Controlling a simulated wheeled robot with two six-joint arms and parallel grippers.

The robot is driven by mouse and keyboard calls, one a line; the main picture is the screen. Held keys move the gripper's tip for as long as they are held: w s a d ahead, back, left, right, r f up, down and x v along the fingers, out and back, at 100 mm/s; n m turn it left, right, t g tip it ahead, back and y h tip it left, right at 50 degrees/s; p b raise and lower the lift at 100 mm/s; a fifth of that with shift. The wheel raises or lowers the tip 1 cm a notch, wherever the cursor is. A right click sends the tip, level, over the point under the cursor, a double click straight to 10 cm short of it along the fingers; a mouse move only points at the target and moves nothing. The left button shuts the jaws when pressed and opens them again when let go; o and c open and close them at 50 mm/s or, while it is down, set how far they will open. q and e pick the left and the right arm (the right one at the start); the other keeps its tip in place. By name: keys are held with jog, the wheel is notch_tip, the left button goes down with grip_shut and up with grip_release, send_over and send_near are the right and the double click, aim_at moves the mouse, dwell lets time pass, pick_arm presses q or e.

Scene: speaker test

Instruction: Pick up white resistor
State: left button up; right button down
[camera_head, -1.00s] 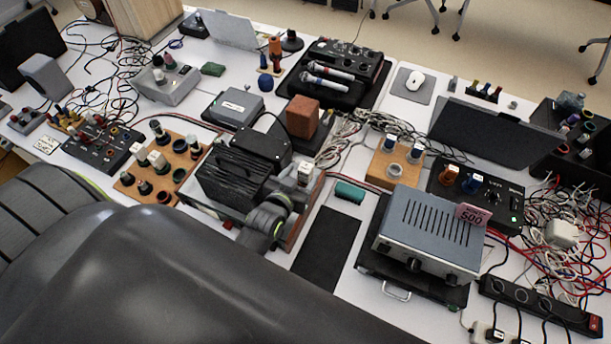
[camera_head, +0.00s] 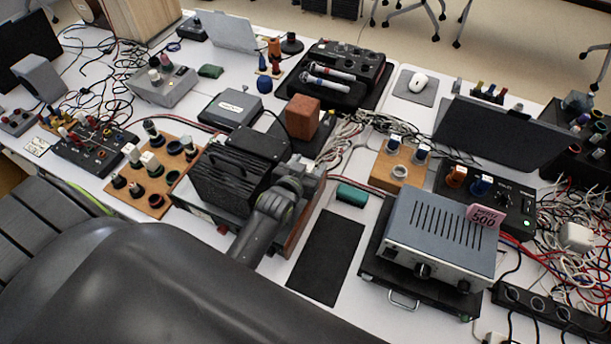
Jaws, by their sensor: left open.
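Two small white blocks that look like resistors stand on a wooden board (camera_head: 152,208) at the left: one white block (camera_head: 131,153) and another white block (camera_head: 150,161) beside it. My left gripper (camera_head: 310,170) is open, at the right end of the black finned box, well to the right of that board. A small white piece seen there earlier is now mostly hidden by the gripper, and I cannot tell whether the jaws are around it. My right gripper is not in view.
The black finned box (camera_head: 235,175) stands left of my gripper. A reddish-brown block (camera_head: 301,117) is behind it, and a green block (camera_head: 352,194) lies to the right. A grey amplifier (camera_head: 440,238) stands farther right. A black mat (camera_head: 328,255) is bare.

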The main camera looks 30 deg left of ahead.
pick_arm(q)
jog(key=c, duration=1.1)
jog(key=shift+r, duration=0.15)
